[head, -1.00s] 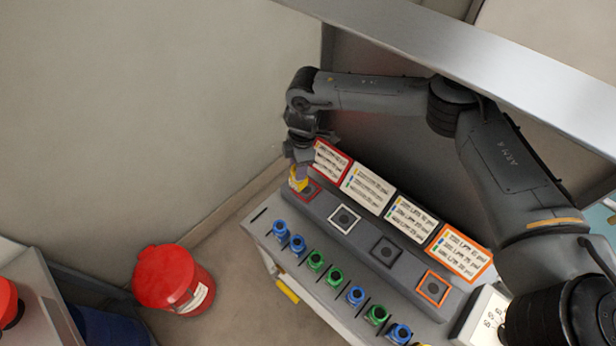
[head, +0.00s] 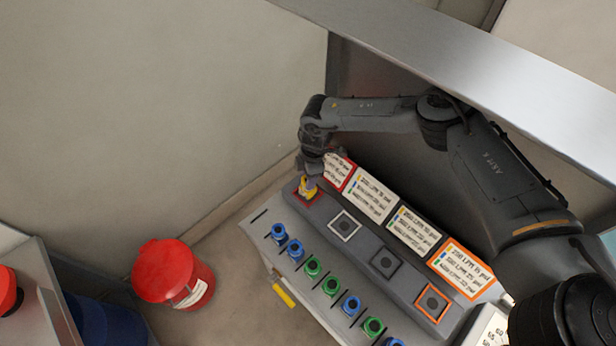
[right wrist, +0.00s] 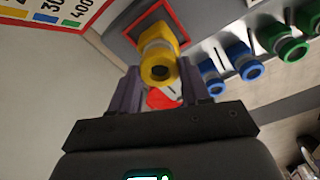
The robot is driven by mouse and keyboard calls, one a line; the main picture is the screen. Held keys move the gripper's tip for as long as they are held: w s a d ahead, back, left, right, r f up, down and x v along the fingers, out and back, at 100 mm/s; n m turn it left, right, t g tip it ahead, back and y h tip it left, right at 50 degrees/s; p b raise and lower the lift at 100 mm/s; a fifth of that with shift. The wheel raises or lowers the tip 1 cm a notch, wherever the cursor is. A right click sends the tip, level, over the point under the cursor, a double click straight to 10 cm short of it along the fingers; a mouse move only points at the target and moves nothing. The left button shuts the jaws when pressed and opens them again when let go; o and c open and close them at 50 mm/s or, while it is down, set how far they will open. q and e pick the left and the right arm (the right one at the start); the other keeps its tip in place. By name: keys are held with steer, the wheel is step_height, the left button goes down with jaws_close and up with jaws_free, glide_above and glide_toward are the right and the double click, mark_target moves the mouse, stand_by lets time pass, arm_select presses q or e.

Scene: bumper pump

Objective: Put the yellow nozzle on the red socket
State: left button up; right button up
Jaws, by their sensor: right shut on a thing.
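The yellow nozzle (head: 308,187) is between the fingers of my right gripper (head: 311,178), which is shut on it. The nozzle is over the red-outlined square socket (head: 300,197) at the far left end of the grey socket row. In the right wrist view the nozzle (right wrist: 158,52) shows its dark round opening towards the camera, and the red outline (right wrist: 183,22) is just beyond it. The nozzle hides the middle of the socket, so I cannot tell whether it is fully seated. My left gripper is not in view.
White (head: 345,225), black (head: 387,261) and orange (head: 432,303) sockets run along the same ledge, with label boards behind. Several blue and green nozzles (head: 313,266) stand in front. A red bucket (head: 173,273) is on the floor. A metal beam (head: 480,75) crosses above the arm.

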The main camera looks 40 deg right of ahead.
steer(key=shift+f, duration=0.2)
steer(key=shift+f, duration=0.1)
steer(key=o, duration=1.2)
